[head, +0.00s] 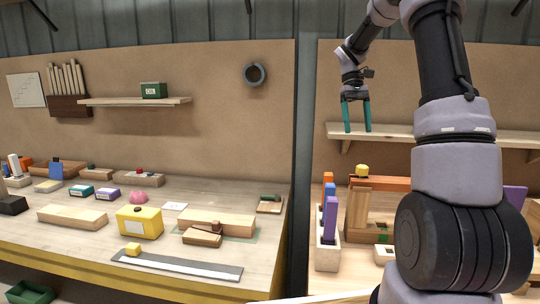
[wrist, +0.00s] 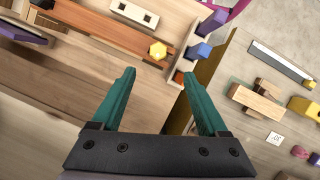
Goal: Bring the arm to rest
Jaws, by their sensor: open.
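My gripper (head: 357,128) hangs fingers-down in front of the right-hand wall panel in the head view, level with the wall shelf. In the wrist view my gripper (wrist: 158,78) shows two teal fingers spread wide apart, with nothing between them but the bench surfaces far below. My arm is raised and bent, and its large links fill the right side of the head view.
The right wall shelf (head: 490,132) is close to the fingers. Below stand a wooden holder (head: 327,252) with coloured blocks and a yellow piece (head: 362,170). The left workbench (head: 100,222) carries a yellow box (head: 139,222), a ruler (head: 190,268) and wooden blocks.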

